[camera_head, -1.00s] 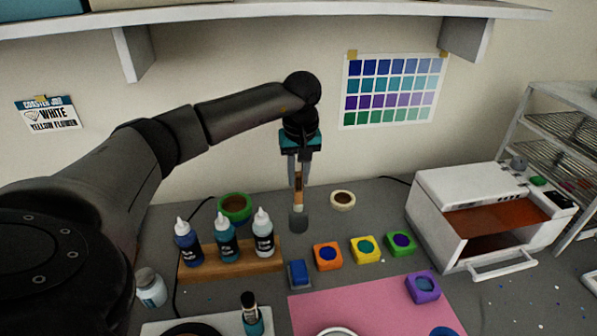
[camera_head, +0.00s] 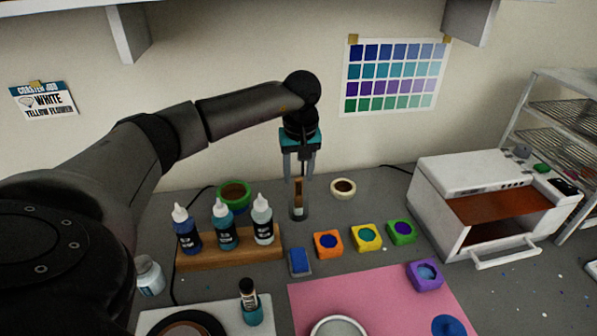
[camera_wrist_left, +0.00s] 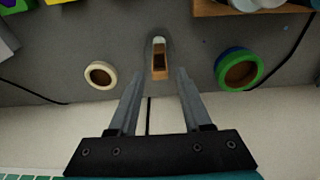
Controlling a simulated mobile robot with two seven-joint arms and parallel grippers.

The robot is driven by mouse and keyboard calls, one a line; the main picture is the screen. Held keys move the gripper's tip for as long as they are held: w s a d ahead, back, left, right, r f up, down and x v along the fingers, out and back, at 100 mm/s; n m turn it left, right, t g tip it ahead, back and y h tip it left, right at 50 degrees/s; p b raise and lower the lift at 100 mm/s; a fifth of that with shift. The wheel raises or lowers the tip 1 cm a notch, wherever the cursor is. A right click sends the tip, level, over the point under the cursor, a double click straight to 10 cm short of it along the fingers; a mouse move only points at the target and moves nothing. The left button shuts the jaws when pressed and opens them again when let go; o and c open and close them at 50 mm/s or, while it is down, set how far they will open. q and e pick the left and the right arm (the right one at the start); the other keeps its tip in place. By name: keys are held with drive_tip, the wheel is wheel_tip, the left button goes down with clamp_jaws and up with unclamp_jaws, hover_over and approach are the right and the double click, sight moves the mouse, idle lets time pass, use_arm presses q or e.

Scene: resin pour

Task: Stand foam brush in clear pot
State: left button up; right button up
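The foam brush (camera_head: 298,188) stands upright with its wooden handle up, and its lower end appears to be inside the clear pot (camera_head: 299,213) on the grey bench. The foam end is hard to make out through the pot. My left gripper (camera_head: 301,172) is open above the pot, with a finger on each side of the handle. In the left wrist view the brush (camera_wrist_left: 160,64) shows between and beyond the spread fingers (camera_wrist_left: 157,80), apart from both. My right gripper is not in view.
A green tape roll (camera_head: 234,194) and a wooden rack (camera_head: 230,255) with several bottles stand left of the pot. A cream tape roll (camera_head: 343,187) stands to the right. Colored pots, a pink mat (camera_head: 375,300) and a white oven-like box (camera_head: 490,200) lie farther right.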

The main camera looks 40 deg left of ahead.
use_arm(q)
drive_tip(key=shift+o, duration=0.5)
wheel_tip(320, 180, up, 15)
drive_tip(key=s+d+p, duration=0.1)
drive_tip(key=shift+s+d, duration=0.2)
drive_tip(key=shift+d, duration=0.2)
idle(0.7)
